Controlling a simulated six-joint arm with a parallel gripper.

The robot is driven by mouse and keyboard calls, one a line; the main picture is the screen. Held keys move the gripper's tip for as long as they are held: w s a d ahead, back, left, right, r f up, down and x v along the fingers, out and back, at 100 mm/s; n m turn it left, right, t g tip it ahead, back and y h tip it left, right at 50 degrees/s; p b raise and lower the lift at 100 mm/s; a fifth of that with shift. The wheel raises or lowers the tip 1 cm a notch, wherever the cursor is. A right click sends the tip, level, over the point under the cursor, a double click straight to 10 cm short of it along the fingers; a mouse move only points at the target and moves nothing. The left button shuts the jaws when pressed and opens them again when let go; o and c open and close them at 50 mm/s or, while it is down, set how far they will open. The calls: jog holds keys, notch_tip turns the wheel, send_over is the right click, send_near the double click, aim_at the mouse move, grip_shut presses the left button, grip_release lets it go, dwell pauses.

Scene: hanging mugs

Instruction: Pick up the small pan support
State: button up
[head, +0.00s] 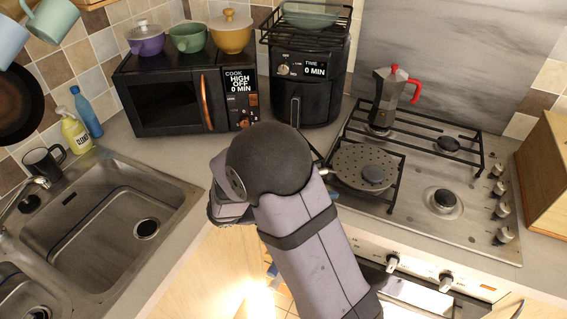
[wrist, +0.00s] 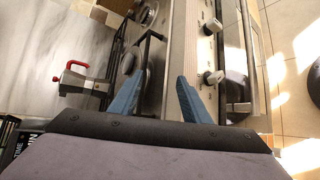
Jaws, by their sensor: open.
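Black wire pan supports lie on the steel hob (head: 478,222). A long one (head: 425,126) spans the back burners, and a smaller one (head: 397,190) sits at front left under a round perforated plate (head: 350,160). Another black rack (head: 268,36) sits on the air fryer under a green glass bowl. I cannot tell which is the small pan support. My gripper (wrist: 161,76) is open and empty in the wrist view, its blue fingers apart over the hob. Black support bars (wrist: 147,48) show beyond the fingers.
A moka pot (head: 390,98) with red handle stands on the back-left burner. The front-right burner (head: 444,201) is uncovered. Knobs (head: 502,210) line the hob's right edge. A black air fryer (head: 310,95) and microwave (head: 165,100) stand behind; the sink (head: 180,205) is left.

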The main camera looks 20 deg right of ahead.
jog(key=w+a+t+h, duration=0.1)
jog(key=w+t, duration=0.1)
jog(key=w, duration=0.1)
jog(key=w+a+n+t+h+b, duration=0.1)
jog(key=w+a+t, duration=0.1)
jog(key=w, duration=0.2)
jog(key=w+a+n+t+b, duration=0.1)
jog(key=w+a+t, duration=0.1)
jog(key=w, duration=0.1)
jog(key=shift+w+a+t+h, duration=0.2)
jog(key=shift+t+h, duration=0.1)
jog(key=shift+h, duration=0.1)
jog(key=w+a+n+t, duration=0.1)
jog(key=a, duration=0.1)
jog(key=w+a+n+t+y, duration=0.1)
jog(key=w+a, duration=0.1)
jog(key=w+a+f+n+t+y+b, duration=0.1)
jog(key=a, duration=0.1)
jog(key=shift+w, duration=0.4)
jog(key=shift+p+x, duration=1.6)
jog(key=shift+x, duration=2.15)
jog(key=shift+s, duration=0.15)
grip_shut()
jog(key=shift+r, duration=0.25)
jog(key=shift+r+b, duration=1.05)
jog(key=shift+r, duration=3.75)
